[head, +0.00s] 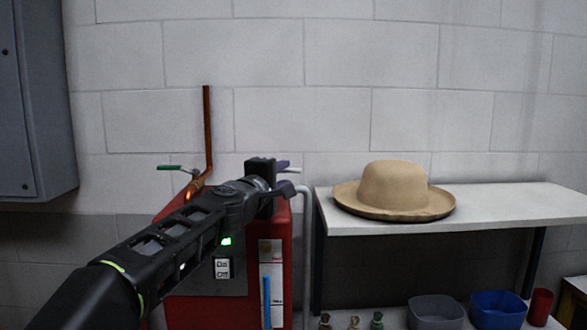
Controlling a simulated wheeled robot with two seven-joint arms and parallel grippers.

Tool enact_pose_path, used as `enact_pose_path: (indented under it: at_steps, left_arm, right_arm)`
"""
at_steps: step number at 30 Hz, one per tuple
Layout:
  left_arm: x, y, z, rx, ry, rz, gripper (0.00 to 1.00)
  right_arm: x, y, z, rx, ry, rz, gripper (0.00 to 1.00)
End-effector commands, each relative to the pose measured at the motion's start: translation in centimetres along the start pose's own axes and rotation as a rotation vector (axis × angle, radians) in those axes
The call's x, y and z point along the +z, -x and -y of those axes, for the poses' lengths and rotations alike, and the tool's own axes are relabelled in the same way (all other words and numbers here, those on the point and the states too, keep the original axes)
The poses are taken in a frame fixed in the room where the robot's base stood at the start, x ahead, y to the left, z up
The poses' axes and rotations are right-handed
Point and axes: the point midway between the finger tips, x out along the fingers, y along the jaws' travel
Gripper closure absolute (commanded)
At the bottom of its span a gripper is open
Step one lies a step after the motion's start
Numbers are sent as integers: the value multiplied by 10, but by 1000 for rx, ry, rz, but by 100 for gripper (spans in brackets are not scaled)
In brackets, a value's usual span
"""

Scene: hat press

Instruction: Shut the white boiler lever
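The red boiler (198,312) stands below the wall in the lower left of the head view, largely behind my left arm. A small white piece (294,170), which looks like the end of the white lever, shows just right of my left gripper (273,175). A purple piece (283,164) shows between them. The gripper hides the rest of the lever, so its position and any contact are unclear. Whether the fingers are open or shut does not show. My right gripper is out of view.
A green-handled valve (169,168) and copper pipe (207,125) rise behind the boiler. A pale pipe (308,235) bends down its right side. A tan hat (392,190) sits on the white table (510,207). Grey (436,314) and blue (497,310) bins stand below.

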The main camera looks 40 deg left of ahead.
Motion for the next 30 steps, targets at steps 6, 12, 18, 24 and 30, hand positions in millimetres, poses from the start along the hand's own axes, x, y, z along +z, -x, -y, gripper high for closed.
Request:
enact_pose_path:
  at_steps: [6,12,18,24,30]
  left_arm:
    - [0,-27,-1,-2,1,-1,69]
    - [0,-58,-2,-1,1,0,69]
    - [-1,-73,-1,1,1,-2,69]
    - [0,-74,0,1,0,-1,69]
    - [0,-74,0,1,0,-1,81]
  right_arm:
    - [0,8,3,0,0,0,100]
    - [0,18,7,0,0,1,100]
    - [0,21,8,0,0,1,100]
    - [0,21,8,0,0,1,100]
    - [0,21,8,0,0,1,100]
